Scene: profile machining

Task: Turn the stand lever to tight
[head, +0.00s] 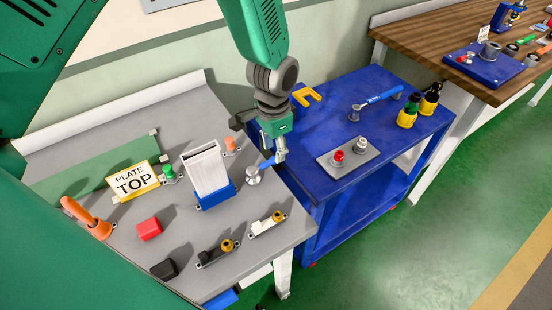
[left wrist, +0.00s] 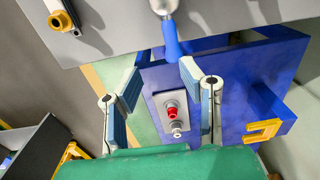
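A lever with a blue handle (head: 266,163) and a round silver hub (head: 253,176) stands at the right edge of the grey workbench. In the left wrist view the blue handle (left wrist: 171,42) hangs down from its silver hub (left wrist: 163,6) at the top. My left gripper (head: 279,155) is at the handle's free end in the head view. In the left wrist view the left gripper (left wrist: 162,72) has its fingers spread, with the handle's end near the gap between the tips. Contact cannot be told. My right gripper is not in view. A similar blue lever (head: 380,97) lies on the blue cart.
The grey workbench (head: 100,125) holds a "PLATE TOP" sign (head: 134,181), a blue holder with white plates (head: 208,172), and small clamps (head: 268,224). The blue cart (head: 330,200) beside it carries a grey plate with red and silver knobs (head: 345,158) and yellow-black bottles (head: 408,112).

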